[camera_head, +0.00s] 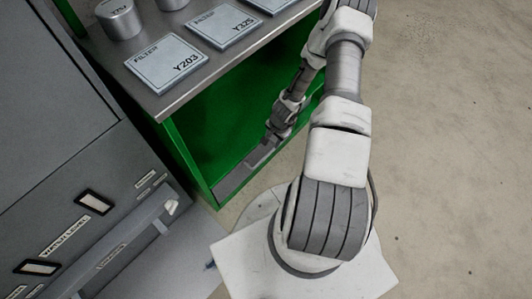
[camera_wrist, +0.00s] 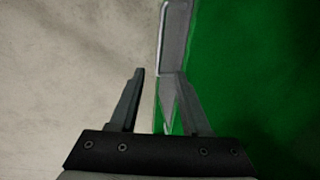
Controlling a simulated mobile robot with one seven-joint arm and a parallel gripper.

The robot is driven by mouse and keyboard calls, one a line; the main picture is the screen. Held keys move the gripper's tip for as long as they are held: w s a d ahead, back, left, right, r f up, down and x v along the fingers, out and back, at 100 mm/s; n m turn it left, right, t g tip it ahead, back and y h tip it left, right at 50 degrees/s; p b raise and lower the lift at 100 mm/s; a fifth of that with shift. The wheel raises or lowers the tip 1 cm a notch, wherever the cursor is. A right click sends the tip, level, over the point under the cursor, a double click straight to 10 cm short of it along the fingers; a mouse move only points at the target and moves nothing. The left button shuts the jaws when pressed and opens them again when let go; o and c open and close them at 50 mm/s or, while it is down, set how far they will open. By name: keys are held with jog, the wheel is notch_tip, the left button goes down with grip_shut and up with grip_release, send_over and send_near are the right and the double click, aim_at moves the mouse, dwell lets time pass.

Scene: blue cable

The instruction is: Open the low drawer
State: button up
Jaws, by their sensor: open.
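The low drawer (camera_head: 232,182) shows as a grey front strip at the bottom of the green cabinet in the head view. I cannot tell from these frames whether it stands out at all. My gripper (camera_head: 268,143) is low at the cabinet's open front, near the right part of that strip. In the wrist view my gripper (camera_wrist: 160,75) is open. A grey strip (camera_wrist: 174,38), which looks like the drawer's front edge or handle, runs down toward the space between the fingers, closer to the right finger. I cannot tell whether a finger touches it.
The green cabinet (camera_head: 190,172) has a grey worktop (camera_head: 150,92) bearing filter plates (camera_head: 168,62) and metal cylinders (camera_head: 119,18). A grey machine (camera_head: 50,120) with a pale handle bar (camera_head: 130,240) stands at left. The concrete floor (camera_head: 450,150) at right is clear.

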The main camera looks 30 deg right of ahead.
aim_at(266, 156)
jog(key=w+f+b, duration=0.1)
jog(key=f, duration=0.4)
jog(key=f+b, duration=0.2)
jog(key=f, duration=0.3)
jog(key=w+a+f+b, duration=0.1)
jog(key=f+b, duration=0.1)
jog(key=f, duration=0.2)
jog(key=shift+w+f, duration=0.3)
jog(key=shift+f, duration=0.1)
jog(key=shift+c, duration=0.3)
grip_shut()
